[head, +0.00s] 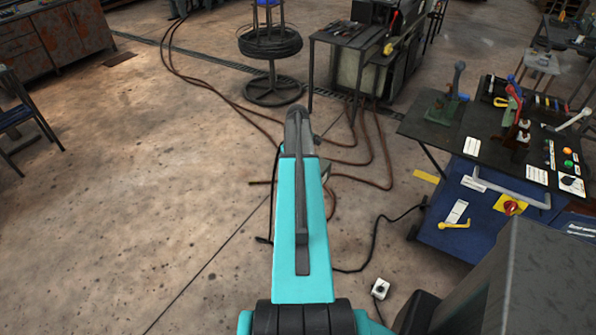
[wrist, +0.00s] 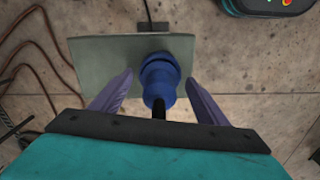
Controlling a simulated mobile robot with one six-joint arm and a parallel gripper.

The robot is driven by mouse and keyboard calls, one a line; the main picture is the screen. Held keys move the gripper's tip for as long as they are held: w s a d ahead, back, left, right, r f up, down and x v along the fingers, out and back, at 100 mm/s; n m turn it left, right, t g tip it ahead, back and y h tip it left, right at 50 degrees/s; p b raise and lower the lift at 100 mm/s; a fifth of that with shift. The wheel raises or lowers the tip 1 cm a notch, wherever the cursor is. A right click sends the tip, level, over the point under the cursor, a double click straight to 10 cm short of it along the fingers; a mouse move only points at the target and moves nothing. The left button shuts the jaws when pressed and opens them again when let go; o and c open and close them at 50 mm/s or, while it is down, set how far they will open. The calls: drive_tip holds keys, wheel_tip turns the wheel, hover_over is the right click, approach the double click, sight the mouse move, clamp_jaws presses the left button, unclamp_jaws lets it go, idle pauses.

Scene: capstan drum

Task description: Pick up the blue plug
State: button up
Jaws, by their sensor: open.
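The blue plug (wrist: 159,78) is in the middle of the wrist view, with a dark cable or stem at its lower end. It lies over a grey-green plate or box (wrist: 95,50); I cannot tell whether it is seated in it. My gripper (wrist: 158,82) is open, with one finger to the left of the plug and one to the right. Gaps show between both fingers and the plug. In the head view my arm hides the plug and the gripper; only an edge of what may be the same box (head: 325,167) shows beside the arm.
Brown hoses (head: 375,150) and a black cable (head: 375,245) lie on the concrete floor. A blue workbench (head: 475,210) with tools on its dark top stands at the right. A reel stand (head: 272,90) and a dark table (head: 345,35) stand ahead.

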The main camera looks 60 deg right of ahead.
idle(0.5)
drive_tip(key=c, duration=1.3)
drive_tip(key=shift+r, duration=0.2)
drive_tip(key=shift+r+b, duration=1)
drive_tip(key=shift+r, duration=0.45)
drive_tip(key=s+a+b, duration=0.1)
drive_tip(key=s+a, duration=0.1)
drive_tip(key=s, duration=0.3)
drive_tip(key=s+a+r+b, duration=0.1)
drive_tip(key=s+a+b, duration=0.1)
drive_tip(key=s, duration=0.2)
drive_tip(key=s+a+b, duration=0.1)
drive_tip(key=s+a, duration=0.1)
drive_tip(key=s, duration=0.3)
drive_tip(key=shift+s+a+r, duration=0.3)
drive_tip(key=shift+r, duration=0.05)
